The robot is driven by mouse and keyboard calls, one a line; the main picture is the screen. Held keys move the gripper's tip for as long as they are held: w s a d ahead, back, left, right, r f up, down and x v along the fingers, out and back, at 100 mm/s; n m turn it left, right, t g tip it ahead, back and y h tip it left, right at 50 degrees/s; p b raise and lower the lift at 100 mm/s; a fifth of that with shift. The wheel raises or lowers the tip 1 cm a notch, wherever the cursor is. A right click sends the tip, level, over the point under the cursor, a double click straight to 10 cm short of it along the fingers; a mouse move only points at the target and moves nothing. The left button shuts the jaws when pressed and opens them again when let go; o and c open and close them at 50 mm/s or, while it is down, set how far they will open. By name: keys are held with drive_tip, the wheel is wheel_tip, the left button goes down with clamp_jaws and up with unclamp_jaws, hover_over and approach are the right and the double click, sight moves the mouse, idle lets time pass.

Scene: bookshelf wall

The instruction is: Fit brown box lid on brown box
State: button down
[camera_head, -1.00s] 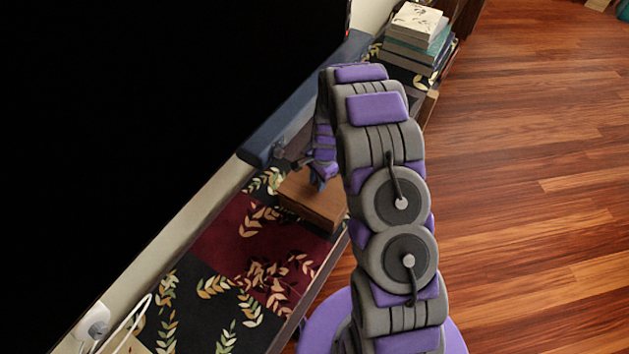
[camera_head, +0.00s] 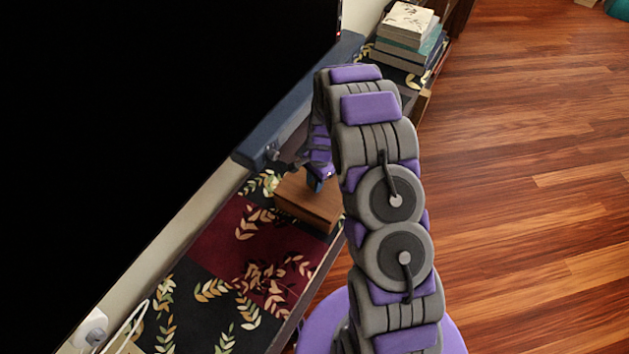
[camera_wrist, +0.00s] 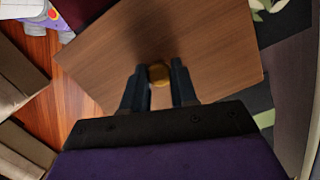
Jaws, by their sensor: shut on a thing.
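The brown box lid (camera_wrist: 205,50) fills the middle of the wrist view as a flat wooden panel with a small round brass knob (camera_wrist: 159,73). My gripper (camera_wrist: 159,82) is shut on the lid's knob, one dark finger on each side of it. In the head view my gripper (camera_head: 316,184) points down at the top of a brown wooden block shape, the brown box (camera_head: 305,211) with the lid over it. I cannot make out a seam or gap between lid and box. The box's inside is hidden.
The box stands on a dark patterned runner (camera_head: 225,225) along a low shelf. A large black screen (camera_head: 150,100) with a blue bar (camera_head: 295,110) borders it on the left. A book stack (camera_head: 408,40) stands at the far end. Open wooden floor (camera_head: 530,180) lies right.

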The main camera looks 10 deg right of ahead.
drive_tip(key=shift+a, duration=0.25)
drive_tip(key=shift+d+f, duration=0.1)
drive_tip(key=shift+f, duration=0.8)
drive_tip(key=c, duration=0.8)
unclamp_jaws()
wheel_tip(320, 180, up, 17)
drive_tip(key=w+d+p, duration=0.1)
drive_tip(key=d+p, duration=0.1)
drive_tip(key=shift+w+d, duration=0.15)
drive_tip(key=s+a+r+n, duration=0.3)
drive_tip(key=s+r+n, duration=0.4)
drive_tip(key=s+r, duration=1.05)
drive_tip(key=s+r+n+g+h+b, duration=0.1)
drive_tip(key=s+n, duration=0.4)
drive_tip(key=s, duration=1.6)
drive_tip(key=shift+d+r+n+h+b, duration=0.15)
drive_tip(key=shift+r+n+h+b, duration=0.15)
drive_tip(key=shift+r+n+b, duration=0.15)
